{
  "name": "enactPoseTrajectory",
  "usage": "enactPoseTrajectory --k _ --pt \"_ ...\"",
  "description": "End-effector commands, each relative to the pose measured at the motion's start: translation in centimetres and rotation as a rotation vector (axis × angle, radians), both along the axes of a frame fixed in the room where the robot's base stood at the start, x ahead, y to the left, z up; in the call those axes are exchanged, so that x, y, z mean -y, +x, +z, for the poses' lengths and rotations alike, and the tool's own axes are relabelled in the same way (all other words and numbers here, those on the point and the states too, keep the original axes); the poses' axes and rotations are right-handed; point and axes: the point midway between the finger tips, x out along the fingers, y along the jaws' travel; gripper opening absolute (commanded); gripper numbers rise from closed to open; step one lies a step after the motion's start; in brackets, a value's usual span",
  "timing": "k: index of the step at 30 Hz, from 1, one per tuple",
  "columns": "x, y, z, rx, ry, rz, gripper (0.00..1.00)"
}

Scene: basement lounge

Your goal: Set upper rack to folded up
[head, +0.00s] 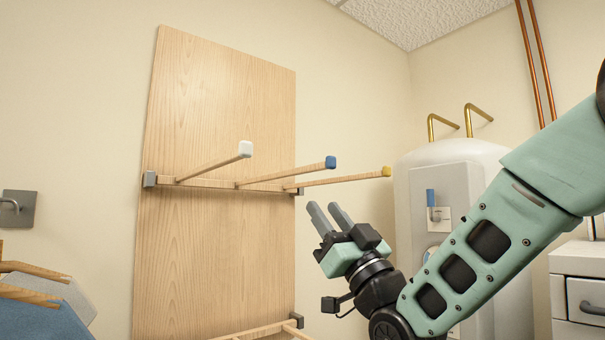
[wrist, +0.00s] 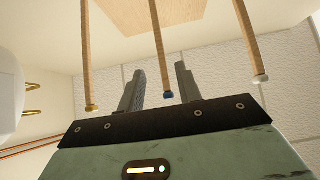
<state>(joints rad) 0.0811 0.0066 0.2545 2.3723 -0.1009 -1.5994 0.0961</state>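The upper rack (head: 225,185) is a wooden bar on a tall wooden wall panel, held by grey brackets. Three wooden arms stick out from it into the room, with white, blue and yellow tips. My gripper (head: 327,216) is in front of the panel, below the blue and yellow tips, its two grey fingers pointing up and apart. In the wrist view my open, empty gripper (wrist: 160,88) shows with the middle, blue-tipped rack arm (wrist: 161,55) in line with the gap between the fingers. I cannot tell whether they touch.
A lower wooden rack (head: 262,331) shows at the bottom of the panel (head: 215,100). A white tank (head: 455,165) with brass pipes and a blue-handled switch stands right. A grey wall fixture (head: 19,205) and blue-grey furniture are left. White drawers stand far right.

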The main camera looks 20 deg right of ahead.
Motion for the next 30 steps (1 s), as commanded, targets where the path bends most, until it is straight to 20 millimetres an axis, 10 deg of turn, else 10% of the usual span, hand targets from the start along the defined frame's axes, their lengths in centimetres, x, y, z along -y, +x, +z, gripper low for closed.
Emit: enactPoseTrajectory --k 13,28,30 --pt "-1.8 5.7 6.2 0.000 0.001 -0.001 0.35" --pt "-2.3 6.9 7.3 -0.001 0.000 -0.001 0.35" --pt "-2.3 6.9 7.3 -0.001 0.000 -0.001 0.18"
